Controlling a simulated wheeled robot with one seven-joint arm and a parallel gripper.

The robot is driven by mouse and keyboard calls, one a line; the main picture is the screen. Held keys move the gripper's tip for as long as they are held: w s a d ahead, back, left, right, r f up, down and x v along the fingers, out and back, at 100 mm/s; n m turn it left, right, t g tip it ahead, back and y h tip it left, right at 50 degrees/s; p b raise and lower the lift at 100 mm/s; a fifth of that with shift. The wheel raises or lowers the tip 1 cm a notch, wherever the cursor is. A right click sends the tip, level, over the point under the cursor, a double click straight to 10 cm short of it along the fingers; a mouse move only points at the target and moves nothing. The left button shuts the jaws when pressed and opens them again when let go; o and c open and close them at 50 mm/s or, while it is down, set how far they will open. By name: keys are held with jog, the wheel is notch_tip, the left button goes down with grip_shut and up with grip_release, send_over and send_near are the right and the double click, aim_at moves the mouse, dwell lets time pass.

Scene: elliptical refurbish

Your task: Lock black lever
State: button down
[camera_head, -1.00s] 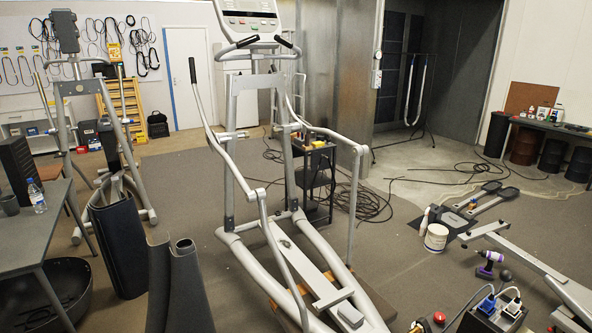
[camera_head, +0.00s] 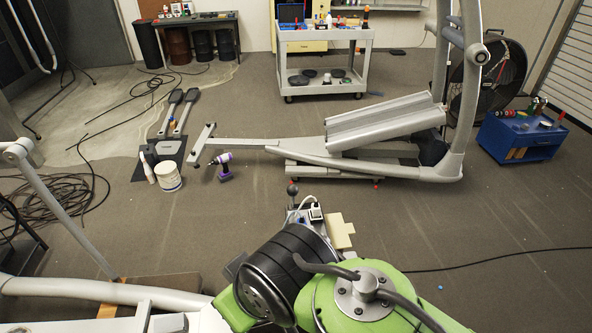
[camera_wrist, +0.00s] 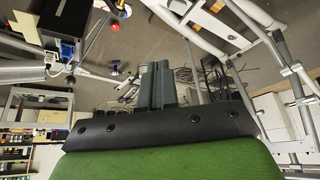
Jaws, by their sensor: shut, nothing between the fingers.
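A small dark ball-topped lever (camera_head: 292,190) stands upright just beyond my arm in the head view, beside a box with plugged-in cords (camera_head: 315,213). I cannot tell whether this is the black lever or whether it is locked. My gripper (camera_wrist: 157,68) shows in the wrist view with its two dark fingers together and empty. It is apart from the box (camera_wrist: 52,16) with a blue plug at the upper left of that view. In the head view my green and black arm hides the gripper and part of the floor.
A grey machine frame (camera_head: 300,147) lies across the middle floor. A purple drill (camera_head: 224,167) and white bucket (camera_head: 168,176) stand left of it. A white cart (camera_head: 322,72) is behind, a blue cabinet (camera_head: 520,137) at right. The right foreground floor is mostly clear.

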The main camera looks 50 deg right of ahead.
jog(key=w+d+r+m+h+p, duration=0.1)
jog(key=w+d+r+m+p, duration=0.1)
jog(key=w+d+r, duration=0.4)
jog(key=m+g+p, duration=0.2)
jog(key=m+p, duration=0.1)
jog(key=m, duration=0.3)
send_over(294, 186)
jog(key=s+a, duration=0.2)
jog(key=s, duration=0.3)
notch_tip(294, 186, down, 4)
jog(key=shift+w+h, duration=0.2)
jog(key=shift+h, duration=0.3)
jog(key=shift+f, duration=0.1)
jog(key=x, duration=0.9)
jog(key=a+b+x, duration=0.1)
jog(key=x, duration=0.4)
jog(key=shift+s+f, duration=0.15)
jog(key=shift+s, duration=0.15)
